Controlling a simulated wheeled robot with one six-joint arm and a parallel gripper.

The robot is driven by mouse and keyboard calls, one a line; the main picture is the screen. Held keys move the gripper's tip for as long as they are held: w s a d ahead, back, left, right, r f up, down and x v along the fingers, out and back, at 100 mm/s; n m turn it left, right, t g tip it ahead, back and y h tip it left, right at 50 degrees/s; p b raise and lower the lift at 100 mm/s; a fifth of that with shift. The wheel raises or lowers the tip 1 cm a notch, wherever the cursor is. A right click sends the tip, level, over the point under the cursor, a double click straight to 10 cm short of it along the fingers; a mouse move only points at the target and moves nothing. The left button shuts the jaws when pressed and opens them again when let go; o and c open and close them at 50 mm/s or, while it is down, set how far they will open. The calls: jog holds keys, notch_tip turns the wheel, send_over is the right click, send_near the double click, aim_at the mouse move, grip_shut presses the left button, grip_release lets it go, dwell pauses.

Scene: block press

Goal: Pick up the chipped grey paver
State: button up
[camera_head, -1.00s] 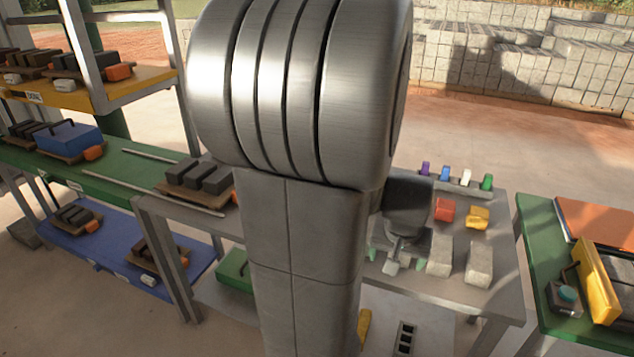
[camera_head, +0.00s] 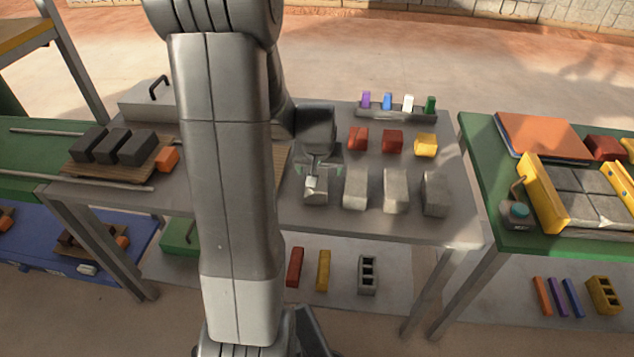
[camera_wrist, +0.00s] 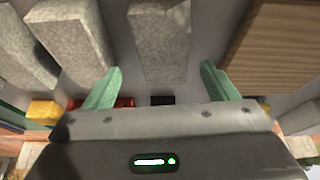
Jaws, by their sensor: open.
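Several grey pavers stand in a row on the grey table. In the head view my gripper (camera_head: 319,167) is over the far end of the leftmost paver (camera_head: 316,194), which shows a pale patch near its top. The other pavers (camera_head: 355,188), (camera_head: 396,190) and (camera_head: 434,194) stand to its right. In the wrist view my gripper (camera_wrist: 160,84) is open, with one green finger on each side of a paver (camera_wrist: 160,40). Nothing is held. Two more pavers (camera_wrist: 75,28) show at the left.
Two red blocks (camera_head: 392,142) and a yellow block (camera_head: 425,145) sit behind the pavers, with a rack of small coloured pieces (camera_head: 400,110) further back. A slatted wooden board (camera_wrist: 285,45) lies close beside the paver. A green table (camera_head: 480,160) stands at the right.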

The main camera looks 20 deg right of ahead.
jog(key=shift+a+x, duration=0.2)
jog(key=shift+x, duration=0.95)
jog(key=shift+a+x, duration=0.2)
jog(key=shift+x, duration=1)
jog(key=shift+d+f, duration=0.15)
jog(key=shift+f, duration=0.5)
jog(key=c, duration=1.7)
jog(key=shift+w+r, duration=0.1)
jog(key=shift+r, duration=0.05)
